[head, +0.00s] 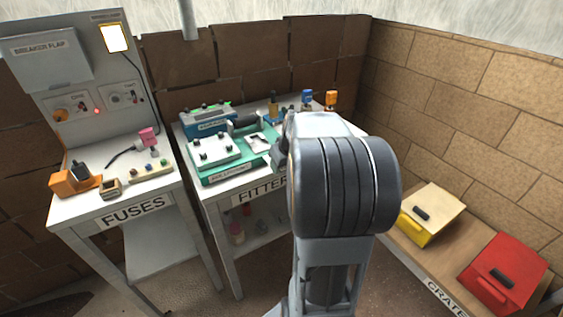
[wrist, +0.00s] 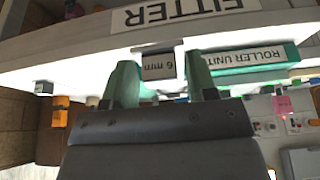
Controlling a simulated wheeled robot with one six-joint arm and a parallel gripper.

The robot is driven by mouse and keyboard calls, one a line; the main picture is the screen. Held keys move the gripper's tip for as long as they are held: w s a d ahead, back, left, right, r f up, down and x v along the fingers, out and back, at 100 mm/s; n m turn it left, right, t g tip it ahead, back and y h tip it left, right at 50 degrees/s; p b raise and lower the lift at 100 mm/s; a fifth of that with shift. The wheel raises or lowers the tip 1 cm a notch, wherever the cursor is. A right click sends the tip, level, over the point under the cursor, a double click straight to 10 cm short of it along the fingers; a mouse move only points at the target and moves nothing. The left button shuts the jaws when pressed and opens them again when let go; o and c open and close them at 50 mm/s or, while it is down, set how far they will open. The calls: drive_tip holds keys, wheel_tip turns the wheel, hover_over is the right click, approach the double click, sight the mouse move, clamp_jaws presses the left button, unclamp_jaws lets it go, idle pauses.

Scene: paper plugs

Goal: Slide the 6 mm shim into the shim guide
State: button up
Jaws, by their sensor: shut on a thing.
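My gripper (wrist: 160,82) shows in the wrist view, its two green fingers closed on the sides of a small grey block labelled "6 mm", the 6 mm shim (wrist: 158,67). The wrist picture is upside down. The shim is in front of the white edge of the fitter bench. In the head view my arm hides the shim and most of the gripper. I cannot make out the shim guide for certain in either view. The green roller unit (head: 208,178) stands on the bench left of my arm; its label (wrist: 248,59) shows beside the gripper in the wrist view.
The fitter bench (head: 222,196) also bears a blue-grey unit (head: 207,119) at the back and small blue and orange items at back right. The fuse bench (head: 120,188) is at left. A yellow crate (head: 428,220) and a red crate (head: 503,272) sit at right.

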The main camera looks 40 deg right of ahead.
sight(263, 149)
idle(0.3)
drive_tip(key=shift+w, duration=0.3)
drive_tip(key=shift+w+d+p, duration=0.2)
drive_tip(key=shift+w+p, duration=0.1)
drive_tip(key=shift+w, duration=0.85)
drive_tip(key=shift+w+d+p, duration=0.2)
drive_tip(key=shift+w+p, duration=0.1)
drive_tip(key=shift+w, duration=1)
drive_tip(key=shift+f+b, duration=0.2)
drive_tip(key=shift+b, duration=0.1)
drive_tip(key=shift+w+d+p, duration=0.15)
drive_tip(key=shift+w+p, duration=0.35)
drive_tip(key=shift+w, duration=0.65)
drive_tip(key=shift+w+d+p, duration=0.2)
drive_tip(key=shift+w+p, duration=0.3)
drive_tip(key=shift+w, duration=0.7)
drive_tip(key=shift+w+d+p, duration=0.15)
drive_tip(key=shift+w+p, duration=0.35)
drive_tip(key=shift+w, duration=0.65)
